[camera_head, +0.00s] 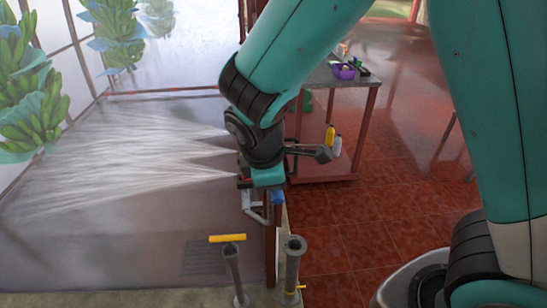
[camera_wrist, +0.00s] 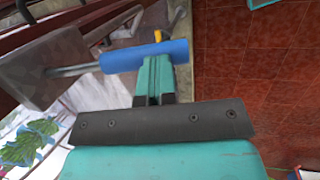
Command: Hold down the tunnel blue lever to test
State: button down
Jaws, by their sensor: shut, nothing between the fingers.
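The blue lever (camera_wrist: 145,55) is a round blue grip on a grey rod, lying across my fingertips in the wrist view. In the head view, part of the blue lever (camera_head: 278,197) shows just below my gripper (camera_head: 268,180), at the post beside the tunnel. My gripper's two teal fingers (camera_wrist: 153,76) are shut together with nothing between them. Their tips meet the grip's near side in the picture; whether they press on it I cannot tell for sure. White water sprays (camera_head: 140,160) fan leftward across the tunnel from the post.
Two grey pipe stands rise in front, one with a yellow handle (camera_head: 227,238), the other (camera_head: 292,262) with a small yellow lever. A table (camera_head: 350,81) with a purple bin (camera_head: 343,71) stands behind. Banana bunches (camera_head: 40,115) hang at left. Red tiled floor at right is mostly clear.

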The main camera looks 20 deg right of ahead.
jog(key=shift+s+d+f, duration=0.1)
jog(key=shift+f, duration=0.5)
jog(key=shift+s+f+b, duration=0.15)
jog(key=shift+f+b, duration=0.15)
dwell(1.7)
jog(key=shift+r, duration=0.15)
dwell(0.7)
jog(key=shift+r+p, duration=0.35)
jog(key=shift+p, duration=0.2)
jog(key=p+v, duration=0.2)
jog(key=v, duration=1.2)
jog(key=shift+a+f, duration=0.15)
jog(key=shift+a, duration=0.15)
jog(key=shift+s, duration=0.2)
